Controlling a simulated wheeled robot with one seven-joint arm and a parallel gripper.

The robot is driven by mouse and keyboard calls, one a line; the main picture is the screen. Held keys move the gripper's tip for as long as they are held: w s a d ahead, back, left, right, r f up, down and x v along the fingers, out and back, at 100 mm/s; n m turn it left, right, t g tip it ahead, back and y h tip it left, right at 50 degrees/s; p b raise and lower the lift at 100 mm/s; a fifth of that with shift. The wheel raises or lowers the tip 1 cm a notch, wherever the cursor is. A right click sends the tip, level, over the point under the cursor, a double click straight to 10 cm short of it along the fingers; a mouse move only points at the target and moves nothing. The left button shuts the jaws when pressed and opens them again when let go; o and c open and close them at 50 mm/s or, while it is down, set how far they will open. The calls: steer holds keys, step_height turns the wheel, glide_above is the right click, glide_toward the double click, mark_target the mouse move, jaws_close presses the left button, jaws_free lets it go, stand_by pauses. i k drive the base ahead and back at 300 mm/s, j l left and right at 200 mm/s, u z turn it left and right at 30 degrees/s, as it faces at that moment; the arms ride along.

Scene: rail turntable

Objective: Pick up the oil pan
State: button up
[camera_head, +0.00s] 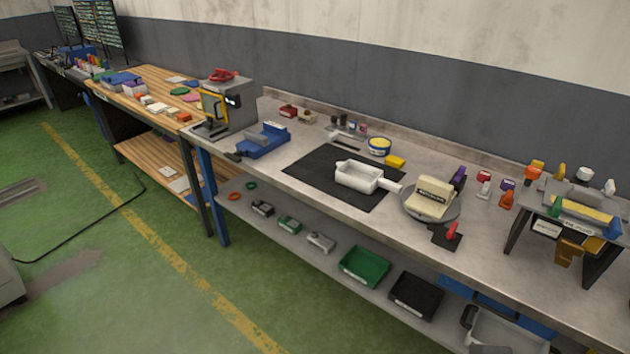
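A white rectangular pan (358,177), which looks like the oil pan, sits on a black mat (320,182) on the grey workbench. A short white handle or spout points from it to the right. Its opening faces up, and nothing covers it. My gripper is not in view, so its state does not show.
Right of the pan, a cream block sits on a round grey turntable (456,209). A blue fixture (263,142) stands to the left. A lower shelf holds a green bin (364,266). The green floor in front is open.

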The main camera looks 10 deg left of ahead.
mark_target(365, 178)
steer(key=u, duration=0.2)
steer(key=k+l+z, duration=0.2)
steer(key=z, duration=1.05)
steer(key=u, duration=1.35)
steer(key=i+j, duration=0.15)
steer(key=i, duration=0.3)
steer(key=i+j, duration=0.15)
steer(key=i, duration=0.3)
steer(key=i+j+z, duration=0.1)
steer(key=i, duration=0.35)
steer(key=i+j, duration=0.3)
steer(key=i, duration=0.15)
steer(key=i+j+z, duration=0.1)
steer(key=i, duration=0.35)
steer(key=j, duration=0.1)
